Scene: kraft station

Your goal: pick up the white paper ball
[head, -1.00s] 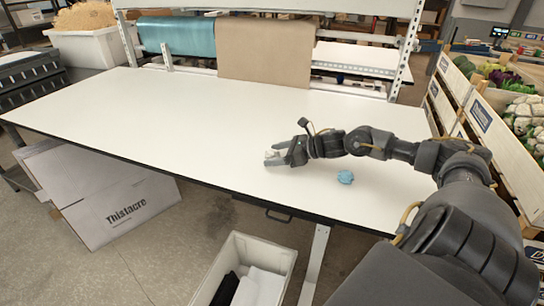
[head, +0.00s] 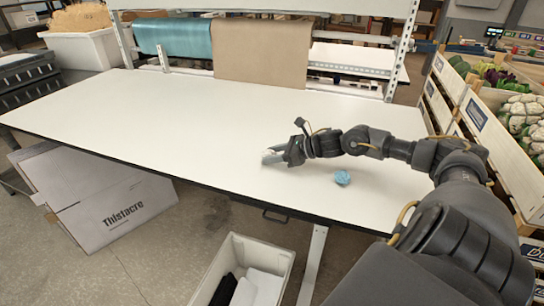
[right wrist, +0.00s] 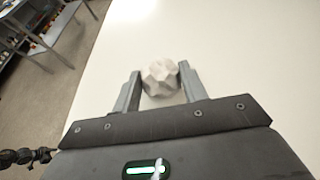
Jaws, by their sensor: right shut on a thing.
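The white paper ball (right wrist: 160,77) is a small faceted, crumpled ball between the two fingers of my right gripper (right wrist: 158,88) in the right wrist view. In the head view my right gripper (head: 276,155) is low over the white table near its front edge, and the ball (head: 268,154) shows only as a small pale patch at the fingertips. The fingers are shut on the ball. I cannot tell whether the ball still touches the table. My left gripper is not in view.
A blue crumpled ball (head: 343,178) lies on the white table (head: 170,120), to the right of and below my gripper. The table's left part is clear. A bin (head: 235,262) stands on the floor in front. Vegetable crates (head: 490,135) stand at the right.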

